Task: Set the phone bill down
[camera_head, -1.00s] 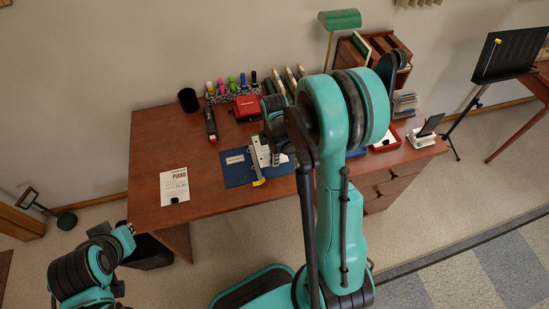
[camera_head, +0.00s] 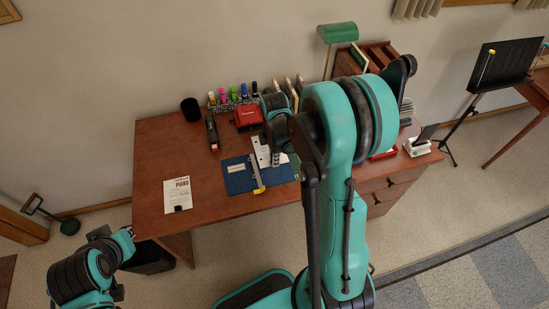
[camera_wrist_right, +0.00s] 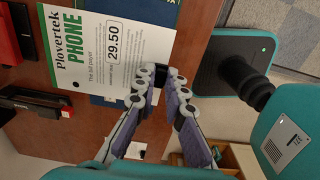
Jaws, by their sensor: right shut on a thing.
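My right gripper (camera_wrist_right: 161,76) is shut on that block. The bill overlaps the dark blue folder (camera_head: 238,180) on the desk; whether it touches the folder I cannot tell. In the head view my right arm hides much of this gripper. My left gripper (camera_head: 128,237) hangs off the desk's front left, too small to read its jaws.
The wooden desk (camera_head: 150,160) is bare at left around a piano notice (camera_head: 178,193). A stapler (camera_head: 212,133), red hole punch (camera_head: 247,117), black cup (camera_head: 190,109) and several markers stand at the back. A green lamp (camera_head: 337,32) and wooden organizer are behind my arm.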

